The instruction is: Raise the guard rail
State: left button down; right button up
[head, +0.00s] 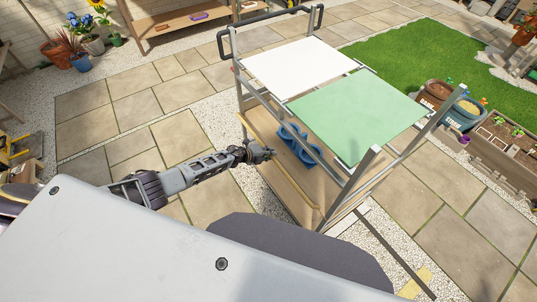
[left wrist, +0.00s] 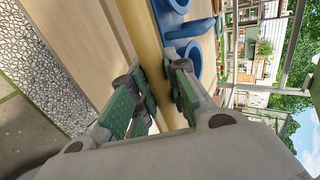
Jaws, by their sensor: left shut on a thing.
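The guard rail (head: 301,192) is a yellow bar along the near left side of a wheeled-looking cart (head: 362,178). It sits low, about level with the cart's wooden lower shelf. My left gripper (head: 266,154) is at the middle of the rail. In the left wrist view the rail (left wrist: 143,32) runs between the fingers of my left gripper (left wrist: 160,76), which are shut on it. The finger pads hide part of the rail. My right gripper is not in view.
A blue holder (head: 298,143) stands on the lower shelf just behind the rail. White (head: 299,66) and green (head: 358,112) panels cover the cart's top. Grey posts rise at its corners. Paving (head: 140,85) and gravel lie open to the left. Brown and blue tubs (head: 463,113) stand right.

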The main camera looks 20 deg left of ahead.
pick_arm(q)
jog(key=w+d+r, duration=0.1)
jog(key=w+d, duration=0.2)
jog(key=w, duration=0.1)
jog(key=shift+w+d+r, duration=0.3)
jog(key=shift+r, duration=0.05)
dwell(0.6)
jog(key=c, duration=1.4)
grip_release()
jog(key=shift+o, duration=0.2)
jog(key=shift+f, duration=0.1)
jog(key=shift+s+a, duration=0.2)
jog(key=shift+a, duration=0.05)
jog(key=v, duration=1.1)
jog(key=shift+s+r, duration=0.15)
jog(key=shift+r, duration=0.15)
